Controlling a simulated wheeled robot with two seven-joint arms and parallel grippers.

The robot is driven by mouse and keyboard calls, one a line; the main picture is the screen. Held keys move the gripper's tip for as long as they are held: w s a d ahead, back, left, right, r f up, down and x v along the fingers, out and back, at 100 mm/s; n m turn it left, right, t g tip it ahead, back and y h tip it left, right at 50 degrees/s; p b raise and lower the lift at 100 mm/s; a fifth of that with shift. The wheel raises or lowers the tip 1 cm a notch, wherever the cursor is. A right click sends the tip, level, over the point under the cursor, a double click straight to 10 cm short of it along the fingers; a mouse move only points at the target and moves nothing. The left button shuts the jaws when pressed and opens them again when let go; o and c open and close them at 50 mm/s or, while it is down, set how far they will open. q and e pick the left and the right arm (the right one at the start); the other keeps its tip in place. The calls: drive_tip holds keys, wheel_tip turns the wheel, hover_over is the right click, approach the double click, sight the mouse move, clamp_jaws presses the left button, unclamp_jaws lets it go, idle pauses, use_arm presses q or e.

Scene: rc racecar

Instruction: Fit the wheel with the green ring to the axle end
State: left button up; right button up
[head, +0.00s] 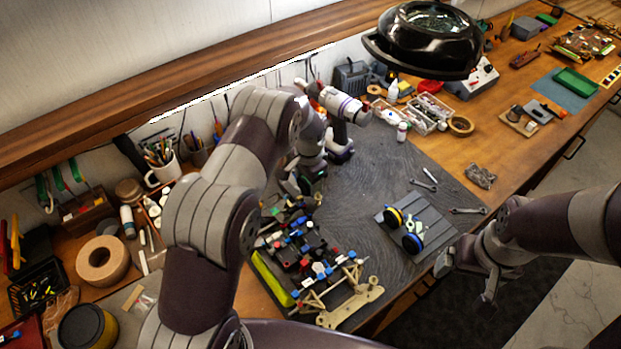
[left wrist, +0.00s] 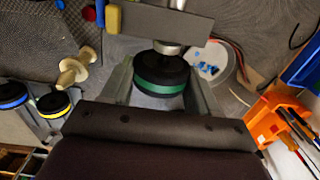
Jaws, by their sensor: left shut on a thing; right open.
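The wheel with the green ring (left wrist: 160,84) is black and sits between the two fingers of my left gripper (left wrist: 161,92) in the left wrist view. That gripper is shut on it. A round metal axle end (left wrist: 168,49) lies just beyond the wheel, below a grey plate (left wrist: 160,20); whether wheel and axle touch I cannot tell. In the head view my left gripper (head: 302,186) is at the far end of the car chassis (head: 308,252), partly hidden by my arm. My right gripper (head: 472,277) is open and empty at the bench's front edge.
A grey rack (head: 433,224) holds a blue-ringed wheel (head: 412,243) and a yellow-ringed wheel (head: 392,217). Wrenches (head: 468,210) lie right of it. The dark mat (head: 370,180) is clear between the chassis and rack.

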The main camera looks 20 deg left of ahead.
sight(306, 181)
use_arm(q)
drive_tip(key=shift+s+a, duration=0.35)
drive_tip(key=shift+s, duration=0.05)
drive_tip(key=o, duration=1.1)
drive_tip(key=shift+r, duration=0.1)
drive_tip(key=r+b, duration=0.2)
drive_tip(key=r, duration=0.4)
drive_tip(key=r+b, duration=0.1)
drive_tip(key=r, duration=0.5)
drive_tip(key=shift+s+d+r+b, duration=0.1)
drive_tip(key=shift+d+r+b, duration=0.15)
drive_tip(key=shift+b, duration=0.15)
